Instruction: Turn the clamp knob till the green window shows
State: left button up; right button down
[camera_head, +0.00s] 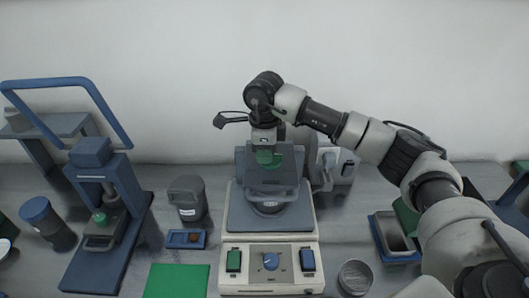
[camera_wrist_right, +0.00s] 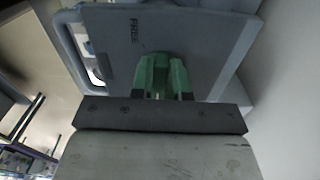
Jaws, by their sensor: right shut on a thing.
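A light-coloured machine (camera_head: 270,282) with a grey upright plate and a grey bed stands in the middle of the bench. My right gripper (camera_head: 268,160) points down at the top of its plate; its green fingertips also show in the right wrist view (camera_wrist_right: 163,80), close to the grey plate (camera_wrist_right: 115,45). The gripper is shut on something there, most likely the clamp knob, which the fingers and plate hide. I cannot make out a green window. My left gripper is not in view.
A blue press (camera_head: 105,180), a dark canister (camera_head: 188,198) and a green mat (camera_head: 177,281) are at left. A metal tray (camera_head: 394,236) and round tin (camera_head: 355,277) are at right.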

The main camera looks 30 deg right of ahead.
jog(key=c, duration=1.1)
grip_release()
notch_tip(320, 180, up, 11)
jog(key=b, duration=0.2)
jog(key=shift+b, duration=0.3)
jog(key=shift+f, duration=0.1)
